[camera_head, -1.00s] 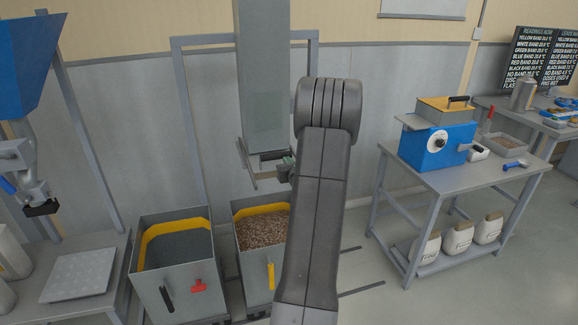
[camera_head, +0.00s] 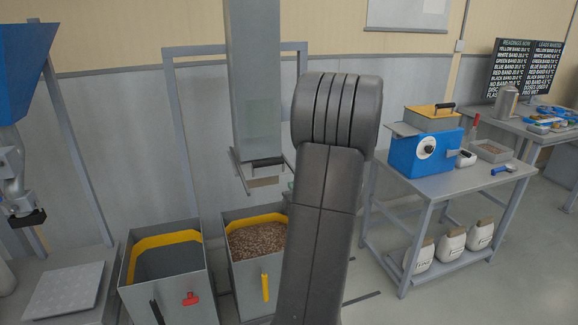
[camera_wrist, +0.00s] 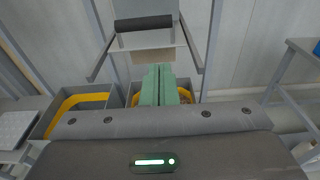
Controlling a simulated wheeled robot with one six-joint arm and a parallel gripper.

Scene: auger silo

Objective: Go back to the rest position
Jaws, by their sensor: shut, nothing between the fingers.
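My arm stands up through the middle of the head view and hides most of my gripper. In the wrist view my gripper (camera_wrist: 159,86) shows two green fingers pressed together with nothing between them. It points toward the grey chute (camera_head: 252,90) with a dark handle bar, and toward a bin behind the fingers. The fingers look clear of the chute, though the exact gap is hard to tell.
Below the chute stand a bin with brown grain (camera_head: 257,241) and a dark-looking bin with a yellow rim (camera_head: 165,238). A blue machine (camera_head: 424,152) sits on a table at right. A blue hopper (camera_head: 22,70) is at left. Open floor lies at lower right.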

